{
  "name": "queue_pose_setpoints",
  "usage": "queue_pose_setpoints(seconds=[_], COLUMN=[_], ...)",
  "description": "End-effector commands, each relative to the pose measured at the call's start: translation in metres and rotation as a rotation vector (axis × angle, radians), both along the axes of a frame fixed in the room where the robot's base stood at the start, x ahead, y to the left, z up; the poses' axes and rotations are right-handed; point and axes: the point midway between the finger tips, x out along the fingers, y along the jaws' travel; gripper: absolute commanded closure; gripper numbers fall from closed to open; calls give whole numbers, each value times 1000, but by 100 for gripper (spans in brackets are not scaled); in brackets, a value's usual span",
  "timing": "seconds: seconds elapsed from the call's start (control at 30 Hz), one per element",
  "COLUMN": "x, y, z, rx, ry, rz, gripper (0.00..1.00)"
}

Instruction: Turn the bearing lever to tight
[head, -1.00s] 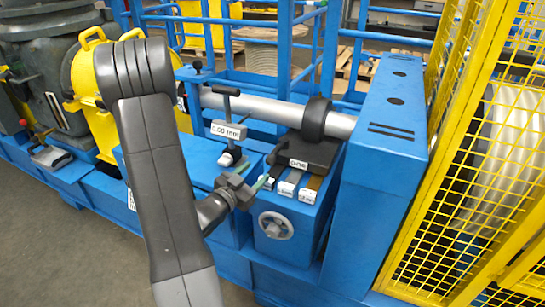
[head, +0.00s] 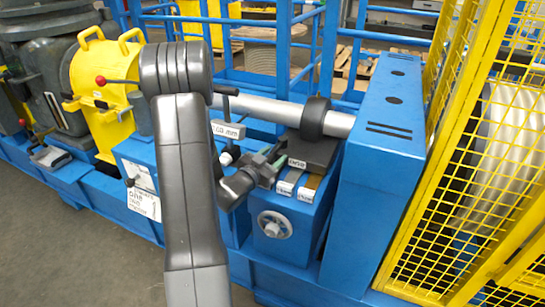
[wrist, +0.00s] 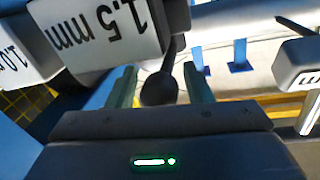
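A dark round knob (wrist: 160,88) on a thin dark stem, seemingly the bearing lever's end, stands between my gripper's fingers in the wrist view. My gripper (wrist: 159,72) is open, with a gap on each side of the knob. In the head view my gripper (head: 276,161) is at the left edge of the dark bearing block (head: 313,150), and hides most of the lever there. The block has a small white label (head: 297,163), too small to read surely. A black ring (head: 314,117) sits above it around a grey shaft (head: 265,107).
Labelled strips (head: 287,185) lie just below the block; one label (wrist: 100,25) reads 1.5 mm, upside down, close to my fingers. A gauge with a white label (head: 228,129) stands left of my gripper. A yellow mesh guard (head: 455,190) closes the right.

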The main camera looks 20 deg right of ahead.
Motion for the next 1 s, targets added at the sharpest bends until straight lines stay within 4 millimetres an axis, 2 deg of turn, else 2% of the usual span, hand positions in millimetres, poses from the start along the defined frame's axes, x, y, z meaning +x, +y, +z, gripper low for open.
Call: queue_pose_setpoints(seconds=[0.03,0.2,0.23,0.47,1.0], x=[0,0,0,-3,-16], y=[0,0,0,-3,-20], z=[0,0,0,-3,0], rx=[0,0,0,0,-4], ry=[0,0,0,-2,-3], rz=[0,0,0,28,254], gripper=[64,98,100,100,100])
